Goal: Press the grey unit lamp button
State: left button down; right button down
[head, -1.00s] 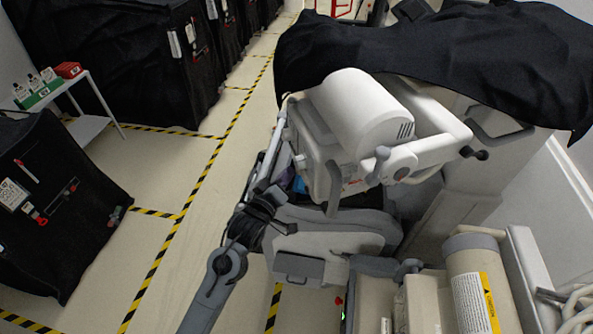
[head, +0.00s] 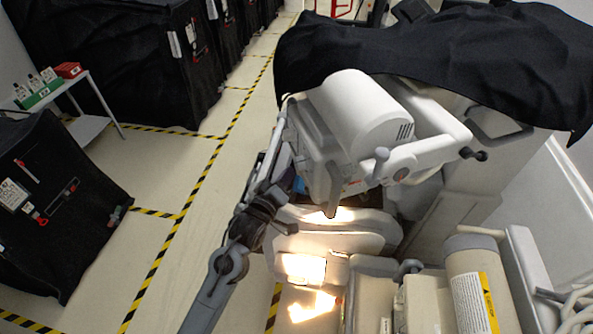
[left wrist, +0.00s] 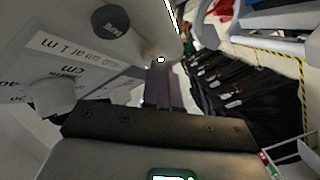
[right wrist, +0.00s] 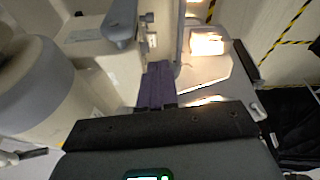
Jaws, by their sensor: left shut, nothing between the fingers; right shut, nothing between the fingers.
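The grey-white unit (head: 325,150) hangs below a rounded white housing in the head view. In the left wrist view its labelled panel (left wrist: 75,55) is close on the left, with a small round button (left wrist: 160,59), bright at its centre, right at the fingertips. My left gripper (left wrist: 160,68) is shut and empty, its tips at or touching the button; contact is hard to tell. In the head view the left arm reaches up to the unit's left side, and the fingertips are hard to make out. My right gripper (right wrist: 157,66) is shut and empty, low beside the machine.
Bright light patches (head: 303,267) lie on the machine's base and the floor. A dark knob (left wrist: 110,20) and a pale knob (left wrist: 50,95) stick out from the panel. A black cover (head: 430,50) drapes the machine's top. The taped floor aisle at left is clear.

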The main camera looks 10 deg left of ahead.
pick_arm(q)
jog(key=shift+s+a+p, duration=0.3)
jog(key=shift+s+a, duration=0.05)
jog(key=shift+a, duration=0.15)
jog(key=shift+a, duration=0.1)
jog(key=shift+s+a+p, duration=0.65)
jog(key=shift+s+a, duration=0.05)
jog(key=shift+a, duration=0.35)
jog(key=shift+s+a+p, duration=0.65)
jog(key=shift+a, duration=0.35)
